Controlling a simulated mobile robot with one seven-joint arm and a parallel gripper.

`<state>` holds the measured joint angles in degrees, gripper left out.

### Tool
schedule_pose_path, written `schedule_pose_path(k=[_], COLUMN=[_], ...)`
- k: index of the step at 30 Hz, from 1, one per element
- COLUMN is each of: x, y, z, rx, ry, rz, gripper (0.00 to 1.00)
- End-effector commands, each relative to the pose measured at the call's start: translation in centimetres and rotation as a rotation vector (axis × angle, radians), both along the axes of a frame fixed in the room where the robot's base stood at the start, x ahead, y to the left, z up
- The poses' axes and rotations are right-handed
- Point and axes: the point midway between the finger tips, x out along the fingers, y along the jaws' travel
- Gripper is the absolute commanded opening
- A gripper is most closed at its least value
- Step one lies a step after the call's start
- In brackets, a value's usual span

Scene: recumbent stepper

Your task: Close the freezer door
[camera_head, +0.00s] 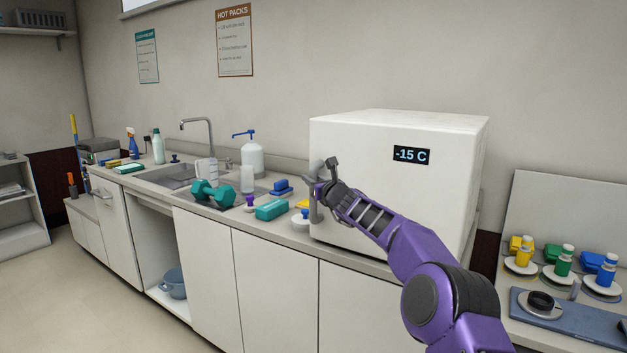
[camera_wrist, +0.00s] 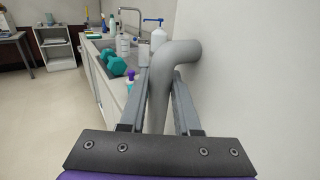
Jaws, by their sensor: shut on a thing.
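The white freezer (camera_head: 370,150) stands on the counter, with a display reading -15 C. Its front door (camera_head: 440,185) looks flush with the body, with no gap visible from here. The grey bar handle (camera_head: 314,205) is at the left side of the door. My gripper (camera_head: 325,182) is at this handle. In the wrist view my gripper (camera_wrist: 158,100) has its two fingers on either side of the grey handle (camera_wrist: 160,88), shut on it. The white door surface (camera_wrist: 255,70) fills the right of that view. Part of the handle is hidden behind my gripper.
Several coloured bottles (camera_head: 563,262) stand at the right. The floor (camera_head: 90,300) at the left is clear.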

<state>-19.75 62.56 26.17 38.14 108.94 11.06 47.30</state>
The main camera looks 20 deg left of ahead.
Motion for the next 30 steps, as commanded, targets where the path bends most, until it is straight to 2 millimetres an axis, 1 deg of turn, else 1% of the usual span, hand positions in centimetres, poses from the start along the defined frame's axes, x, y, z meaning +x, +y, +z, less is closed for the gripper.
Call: schedule_pose_path(k=[1, 4, 5, 6, 14, 19, 23, 29, 30], x=[0.3, 0.2, 0.2, 0.3, 0.1, -0.3, -0.9, -2.2, -2.6], y=[-0.4, -0.4, -0.4, -0.4, -0.2, -0.5, -1.1, -2.3, -2.4], z=[-0.1, -0.1, -0.1, -0.1, -0.1, -0.1, -0.1, -0.2, -0.1], rx=[-0.002, -0.003, -0.003, -0.003, -0.001, -0.001, 0.001, 0.0, -0.003], ry=[0.001, 0.001, 0.001, 0.001, 0.0, 0.001, 0.003, 0.001, 0.0], rz=[-0.007, -0.006, -0.006, -0.006, -0.003, 0.002, 0.003, -0.001, 0.002], gripper=[0.0, 0.0, 0.35, 0.41, 0.41, 0.41, 0.41, 0.41, 0.41])
